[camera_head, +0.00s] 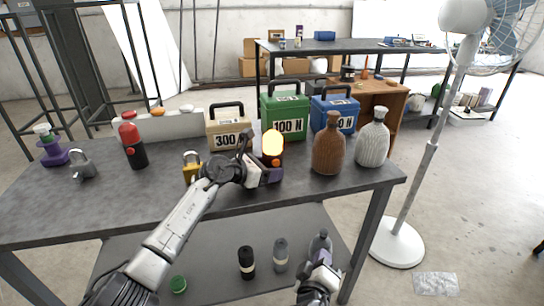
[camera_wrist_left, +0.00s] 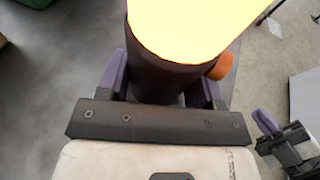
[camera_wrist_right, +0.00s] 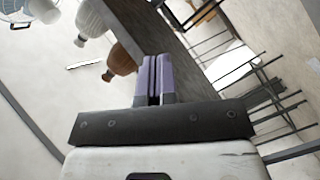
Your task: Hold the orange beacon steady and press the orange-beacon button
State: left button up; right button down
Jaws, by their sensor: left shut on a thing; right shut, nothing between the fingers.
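The orange beacon (camera_head: 272,143) stands near the front edge of the grey table, its dome glowing bright yellow-orange above a dark body. My left gripper (camera_head: 268,172) is shut around this body; the left wrist view shows the purple fingers on both sides of the beacon (camera_wrist_left: 158,82). An orange button (camera_wrist_left: 219,67) sticks out of the beacon's side, just beyond the right-hand finger in that view. My right gripper (camera_head: 324,258) is shut and empty, low in front of the table and apart from the beacon. Its purple fingers lie together in the right wrist view (camera_wrist_right: 154,78).
A brown bottle (camera_head: 328,148) and a white ribbed bottle (camera_head: 373,140) stand right of the beacon. Green (camera_head: 285,112), blue (camera_head: 335,112) and beige (camera_head: 228,128) weights stand behind. Several bottles occupy the lower shelf.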

aim_at(276, 163)
jog(key=w+a+r+n+t, duration=0.2)
jog(key=w+a+r+t, duration=0.15)
jog(key=r, duration=0.45)
jog(key=w+a+r+n+t, duration=0.2)
jog(key=a+r+t, duration=0.15)
jog(key=r, duration=0.35)
jog(key=shift+g+h, duration=0.3)
jog(key=shift+g, duration=0.2)
jog(key=shift+w+a+r, duration=0.1)
jog(key=shift+w+a, duration=0.4)
jog(key=shift+w, duration=0.95)
jog(key=shift+w+a+r, duration=0.1)
jog(key=shift+w+a, duration=0.4)
jog(key=shift+w, duration=0.95)
jog(key=shift+w+a+r, duration=0.1)
jog(key=shift+w+a, duration=0.4)
jog(key=shift+w, duration=0.95)
jog(key=shift+w+a, duration=0.1)
jog(key=shift+w, duration=0.15)
jog(key=shift+w, duration=0.2)
jog(key=shift+s, duration=0.45)
